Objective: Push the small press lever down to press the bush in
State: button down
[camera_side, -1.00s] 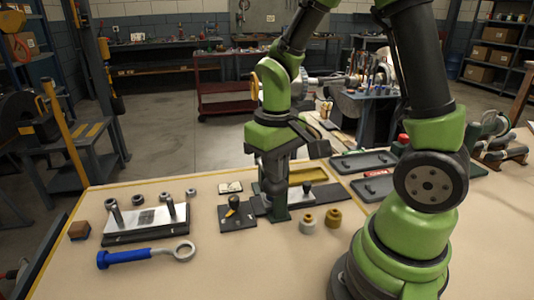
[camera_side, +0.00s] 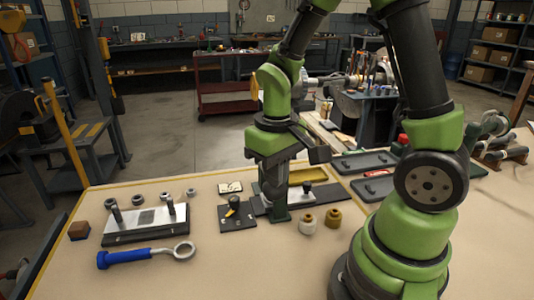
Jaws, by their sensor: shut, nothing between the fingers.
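The lever itself is hidden or too small to make out. Two bushes stand upright in front of the stand to the right, a pale one (camera_side: 307,225) and a brass one (camera_side: 333,218). Any bush inside the press is not visible.
Farther left are a casing block (camera_side: 146,220) with upright pins, loose rings and a blue-handled ring spanner (camera_side: 140,257). Dark trays (camera_side: 362,162) lie at right.

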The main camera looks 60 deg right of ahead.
jog(key=shift+s+a+f, duration=0.1)
jog(key=shift+f, duration=0.65)
jog(key=shift+s+a+f, duration=0.1)
jog(key=shift+f, duration=0.65)
dwell(1.9)
jog(key=shift+r, duration=0.1)
dwell(0.4)
notch_tip(320, 180, up, 11)
dwell(0.9)
jog(key=s+a+r+m+t+y, duration=0.1)
jog(key=s+a+r+t+y, duration=0.1)
jog(key=s+a+r+t, duration=0.3)
jog(key=shift+s+r+t, duration=1.05)
jog(key=shift+s+t, duration=0.05)
jog(key=shift+s, duration=0.15)
